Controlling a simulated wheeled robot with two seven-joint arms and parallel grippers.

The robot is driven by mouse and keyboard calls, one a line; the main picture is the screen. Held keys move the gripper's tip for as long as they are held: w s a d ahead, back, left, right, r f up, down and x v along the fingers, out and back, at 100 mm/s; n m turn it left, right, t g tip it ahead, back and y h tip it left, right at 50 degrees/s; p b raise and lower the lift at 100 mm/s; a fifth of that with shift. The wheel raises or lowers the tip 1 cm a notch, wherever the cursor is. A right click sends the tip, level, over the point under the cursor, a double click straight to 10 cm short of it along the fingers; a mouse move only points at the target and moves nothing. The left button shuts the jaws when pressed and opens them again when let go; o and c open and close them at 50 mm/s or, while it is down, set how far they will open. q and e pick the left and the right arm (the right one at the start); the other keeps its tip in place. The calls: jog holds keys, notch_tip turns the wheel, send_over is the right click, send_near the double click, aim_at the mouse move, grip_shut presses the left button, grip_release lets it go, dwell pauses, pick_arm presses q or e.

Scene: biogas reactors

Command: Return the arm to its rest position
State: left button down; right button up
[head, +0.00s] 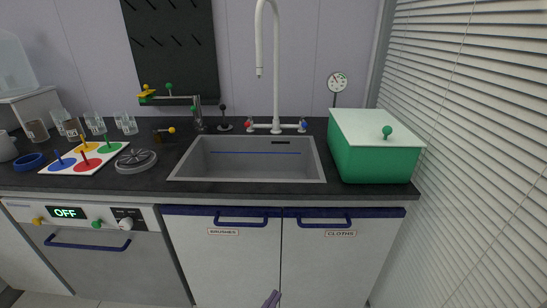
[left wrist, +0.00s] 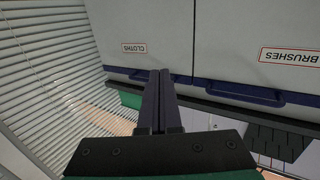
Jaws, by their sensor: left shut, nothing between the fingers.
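My left gripper (head: 271,299) shows only as a small fingertip at the bottom edge of the head view, in front of the lower cabinet doors. In the left wrist view its two dark fingers (left wrist: 160,75) are together with nothing between them. The cabinet doors appear upside down there, with the "CLOTHS" label (left wrist: 134,48) left of the fingers and the "BRUSHES" label (left wrist: 290,56) to the right. The gap between fingers and doors is hard to judge. My right gripper is in neither view.
The "BRUSHES" door (head: 222,265) and "CLOTHS" door (head: 330,265) are shut, with blue bar handles. Above are a sink (head: 250,170) and a green box with a pale lid (head: 375,160). A dishwasher (head: 110,255) reading "OFF" stands left; blinds (head: 470,170) line the right.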

pick_arm(q)
jog(key=s+a+f+n+g+y+p, duration=0.1)
jog(key=s+a+f+g+y+p, duration=0.1)
jog(key=s+a+f, duration=0.4)
jog(key=s+a+f+g+y+p, duration=0.2)
jog(key=a+f+g, duration=0.1)
jog(key=f, duration=0.4)
jog(key=s+a+f+n+g+y+p, duration=0.1)
jog(key=s+a+f+g+y+p, duration=0.1)
jog(key=s+a+f, duration=0.4)
jog(key=s+a+f+n+g+y+p, duration=0.1)
jog(key=s+a+f+g+p, duration=0.1)
jog(key=s+a, duration=0.3)
jog(key=s+a+f+g+y+p, duration=0.1)
jog(key=s+a+f+g, duration=0.4)
jog(key=s, duration=0.8)
jog(key=shift+a+n+y+p, duration=0.35)
jog(key=shift+a+n+y, duration=0.05)
jog(key=shift+y, duration=0.1)
jog(key=shift+s, duration=0.1)
